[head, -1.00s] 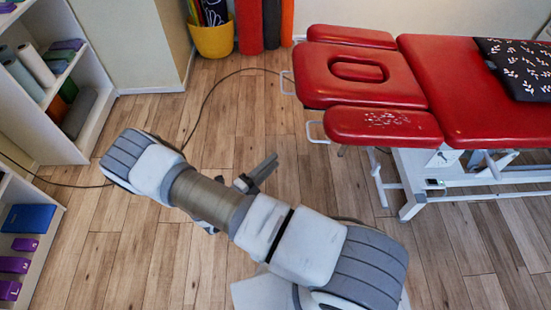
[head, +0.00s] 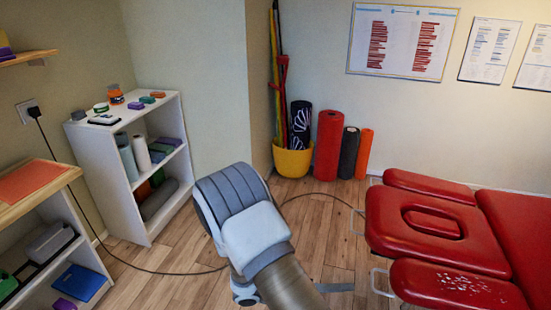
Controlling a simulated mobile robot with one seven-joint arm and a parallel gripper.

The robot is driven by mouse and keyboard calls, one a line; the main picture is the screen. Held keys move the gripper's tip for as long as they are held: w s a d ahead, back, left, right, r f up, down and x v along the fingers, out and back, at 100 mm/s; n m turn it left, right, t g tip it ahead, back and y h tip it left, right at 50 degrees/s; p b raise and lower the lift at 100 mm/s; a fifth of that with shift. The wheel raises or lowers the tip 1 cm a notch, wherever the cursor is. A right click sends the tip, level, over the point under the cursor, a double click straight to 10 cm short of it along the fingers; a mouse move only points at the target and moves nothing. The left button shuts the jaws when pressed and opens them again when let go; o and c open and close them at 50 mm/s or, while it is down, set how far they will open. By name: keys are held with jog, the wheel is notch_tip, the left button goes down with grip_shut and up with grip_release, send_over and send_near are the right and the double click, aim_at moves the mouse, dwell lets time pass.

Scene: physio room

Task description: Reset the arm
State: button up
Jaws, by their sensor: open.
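My arm rises from the bottom edge in the head view, with its grey and white elbow in front of the floor and wall. My gripper (head: 338,287) shows only in part, as a grey finger at the bottom edge, right of the arm. It is open, and I see nothing held at the part that shows. The rest of the gripper is hidden behind the arm or below the picture.
A red treatment table (head: 440,287) stands close on the right. A white shelf (head: 137,200) and a wooden-topped unit (head: 62,180) stand left. A yellow pot (head: 292,162) and rolled mats (head: 327,145) stand at the back. A dark cable (head: 165,271) crosses the open floor.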

jog(key=s+r+m+t+y+p, duration=0.1)
jog(key=s+r+m+y, duration=0.4)
jog(key=r+m, duration=0.5)
jog(key=s+a+r+m+t+y+p, duration=0.1)
jog(key=s+r+m+y+p, duration=0.3)
jog(key=r+m, duration=0.7)
jog(key=s+r+m+t+y+p, duration=0.1)
jog(key=s+r+m+y+p, duration=0.1)
jog(key=s+r+m+y, duration=0.4)
notch_tip(320, 180, up, 10)
jog(key=m, duration=0.4)
jog(key=shift+a+f+t+y+p, duration=0.25)
jog(key=shift+a+t+y+p, duration=0.05)
jog(key=shift+p, duration=0.05)
